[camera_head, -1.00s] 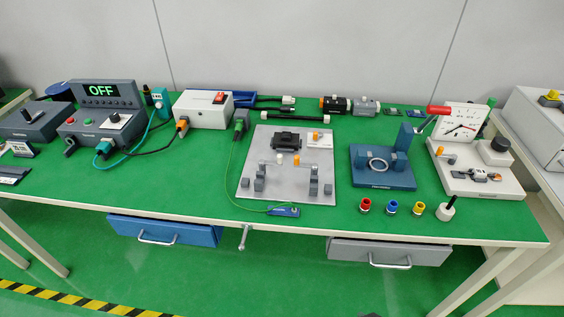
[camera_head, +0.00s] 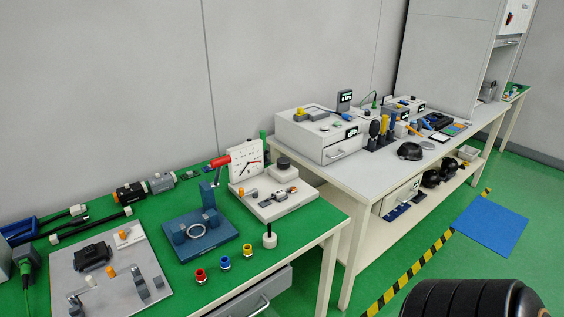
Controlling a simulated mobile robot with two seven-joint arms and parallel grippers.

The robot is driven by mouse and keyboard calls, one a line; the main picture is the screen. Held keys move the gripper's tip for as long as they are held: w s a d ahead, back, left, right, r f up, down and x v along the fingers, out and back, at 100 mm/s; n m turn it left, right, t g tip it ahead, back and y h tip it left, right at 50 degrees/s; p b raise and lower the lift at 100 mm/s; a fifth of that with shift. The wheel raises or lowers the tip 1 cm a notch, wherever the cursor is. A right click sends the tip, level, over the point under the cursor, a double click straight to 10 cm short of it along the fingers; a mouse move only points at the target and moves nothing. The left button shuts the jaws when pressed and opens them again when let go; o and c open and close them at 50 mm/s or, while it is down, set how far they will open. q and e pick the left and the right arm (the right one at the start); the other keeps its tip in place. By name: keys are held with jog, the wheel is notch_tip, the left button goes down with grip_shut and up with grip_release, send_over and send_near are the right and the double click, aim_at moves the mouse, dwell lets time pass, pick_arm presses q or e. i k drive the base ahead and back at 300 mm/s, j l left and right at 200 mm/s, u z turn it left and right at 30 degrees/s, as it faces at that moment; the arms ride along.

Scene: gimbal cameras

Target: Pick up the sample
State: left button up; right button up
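No object is plainly marked as the sample, and I cannot tell which one it is. Small candidates on the green table (camera_head: 298,243) are a red ring piece (camera_head: 200,276), a blue one (camera_head: 225,263) and a yellow one (camera_head: 247,250) in a row near its front edge. A white piece with a black stem (camera_head: 270,238) stands beside them. A white dial instrument (camera_head: 246,160) with a pale base carries small grey and orange parts. A blue fixture (camera_head: 200,232) holds a metal ring. Neither gripper is in view.
A grey plate with clamps (camera_head: 108,280) lies at the left. A second, white table (camera_head: 380,160) at the right bears a white box with a drawer (camera_head: 318,138) and several tools. Black-yellow floor tape (camera_head: 415,268) and a blue mat (camera_head: 492,228) lie on the open green floor.

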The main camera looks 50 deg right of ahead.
aim_at(278, 194)
jog(key=z, duration=1.55)
jog(key=l+u, duration=0.1)
jog(key=u, duration=0.35)
jog(key=i+l+u, duration=0.1)
jog(key=u, duration=0.35)
jog(key=l+u, duration=0.2)
jog(key=u, duration=0.25)
jog(key=l+u, duration=0.3)
jog(key=l, duration=0.15)
jog(key=l+u, duration=0.4)
jog(key=l, duration=0.25)
jog(key=k+l+u, duration=0.1)
jog(key=l, duration=0.2)
jog(key=k+l+u, duration=0.1)
jog(key=l, duration=0.25)
jog(key=k+l, duration=0.1)
jog(key=l, duration=0.25)
jog(key=k+l, duration=0.1)
jog(key=l, duration=0.25)
jog(key=k+l, duration=0.1)
jog(key=l, duration=0.25)
jog(key=k+l, duration=0.15)
jog(key=l, duration=0.2)
jog(key=k+l+u, duration=0.1)
jog(key=l, duration=0.25)
